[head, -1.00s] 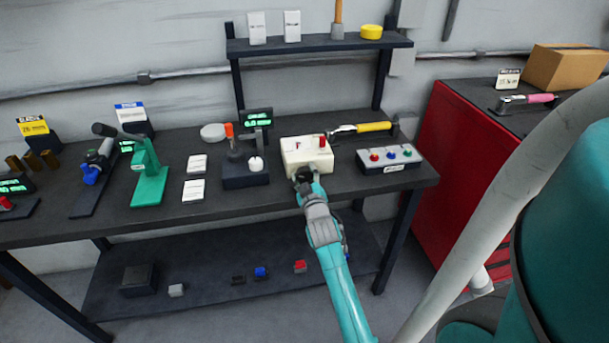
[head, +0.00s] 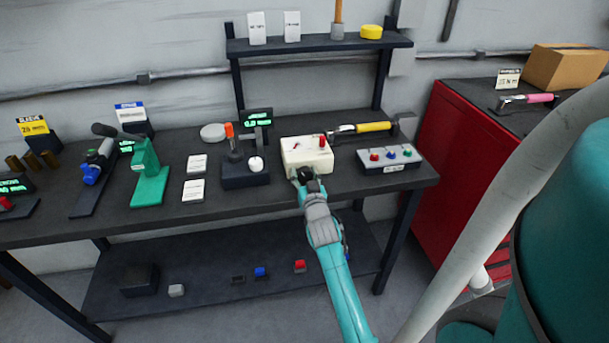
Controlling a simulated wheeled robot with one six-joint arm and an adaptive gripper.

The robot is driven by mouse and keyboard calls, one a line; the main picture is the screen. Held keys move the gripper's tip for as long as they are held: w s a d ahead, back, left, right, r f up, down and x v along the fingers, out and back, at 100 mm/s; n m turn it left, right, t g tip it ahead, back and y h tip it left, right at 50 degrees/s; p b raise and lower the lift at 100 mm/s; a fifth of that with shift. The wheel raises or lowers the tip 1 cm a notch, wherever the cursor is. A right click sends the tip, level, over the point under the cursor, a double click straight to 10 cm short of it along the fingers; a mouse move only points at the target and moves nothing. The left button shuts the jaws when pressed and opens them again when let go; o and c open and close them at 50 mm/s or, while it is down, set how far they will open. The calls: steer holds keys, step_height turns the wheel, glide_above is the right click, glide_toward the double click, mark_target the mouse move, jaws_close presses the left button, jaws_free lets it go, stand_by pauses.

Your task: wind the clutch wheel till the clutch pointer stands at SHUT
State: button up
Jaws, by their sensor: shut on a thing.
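The valve actuator is a cream box (head: 293,150) with a red knob (head: 322,141) on top, on the workbench right of centre. A small red pointer mark shows on its top face, but its lettering is too small to read. My gripper (head: 304,175) is at the front face of the box, shut on a dark round part there, which appears to be the clutch wheel. My gripper hides most of the wheel.
A yellow-handled tool (head: 361,127) lies behind and right of the box. A button panel (head: 389,158) stands to the right. A dark lever unit (head: 245,170) with a white knob stands close on the left. A shelf (head: 318,44) rises behind.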

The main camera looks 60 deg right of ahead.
steer(key=m, duration=0.5)
steer(key=shift+m, duration=0.4)
stand_by(0.4)
steer(key=o, duration=0.9)
steer(key=shift+s, duration=0.1)
steer(key=v, duration=1.2)
